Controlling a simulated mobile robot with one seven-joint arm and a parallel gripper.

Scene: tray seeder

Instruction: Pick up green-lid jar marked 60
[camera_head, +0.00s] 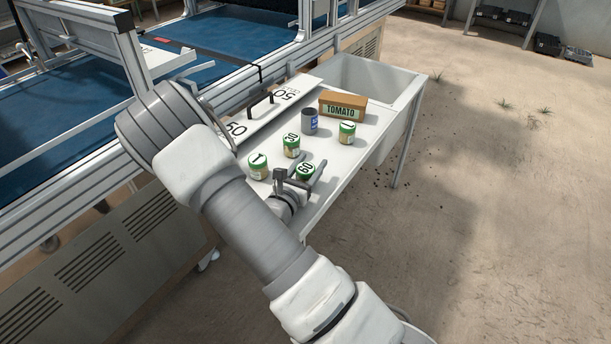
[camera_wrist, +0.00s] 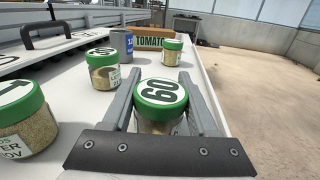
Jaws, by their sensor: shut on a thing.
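The green-lid jar marked 60 (camera_head: 305,170) is at the near part of the white table (camera_head: 335,182). In the wrist view the jar (camera_wrist: 160,98) is upright between the two fingers, its lid number facing up. My gripper (camera_head: 302,178) is shut on it; in the wrist view the gripper (camera_wrist: 160,105) has one finger on each side of the jar. Its lower part is partly hidden by the gripper's palm, and I cannot tell whether its base touches the table.
Close by stand a jar marked 50 (camera_head: 291,146) and jars marked 1, left (camera_head: 258,166) and right (camera_head: 347,132). A grey cup (camera_head: 309,121) and a TOMATO box (camera_head: 343,106) stand behind. A handled plate (camera_head: 262,108) lies by the blue conveyor (camera_head: 225,35). A sink basin (camera_head: 372,82) is at the far end.

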